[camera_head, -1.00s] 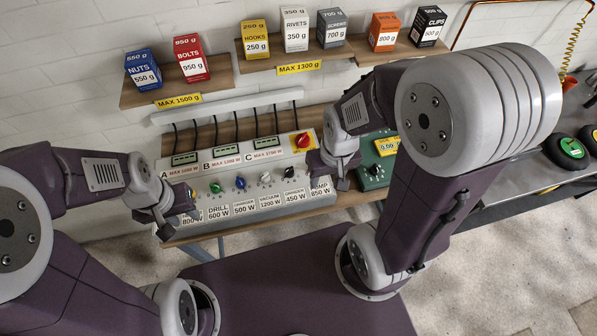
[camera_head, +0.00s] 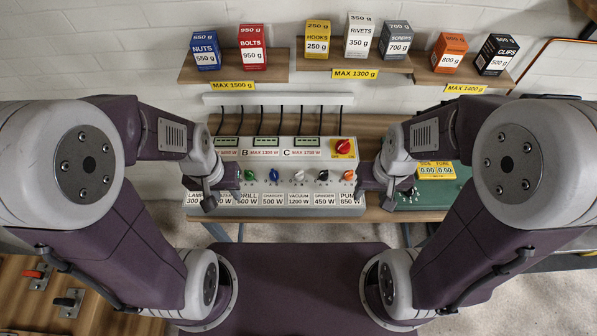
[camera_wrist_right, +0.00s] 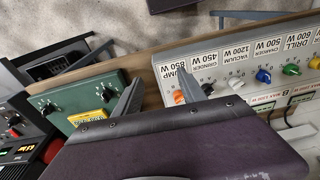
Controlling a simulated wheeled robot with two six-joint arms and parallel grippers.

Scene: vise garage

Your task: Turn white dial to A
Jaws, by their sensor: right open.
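The white dial (camera_head: 298,177) is on the grey control panel (camera_head: 315,150), above the vacuum label, between a blue and a black dial. It also shows in the right wrist view (camera_wrist_right: 234,84). Letters B and C show on the panel; my left arm hides the A spot. The dial's exact pointing is too small to tell. My left gripper (camera_head: 208,198) is in front of the panel's left end, apart from the white dial; its jaws are unclear. My right gripper (camera_head: 389,196) is by the panel's right end. Its fingers are open and empty in the right wrist view (camera_wrist_right: 160,76).
Green (camera_head: 249,175), blue (camera_head: 274,175), black (camera_head: 323,175) and orange (camera_head: 348,175) dials flank the white one. A red switch (camera_head: 343,147) sits at the panel's upper right. A green box (camera_head: 437,187) stands right. Shelves with weight boxes hang above.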

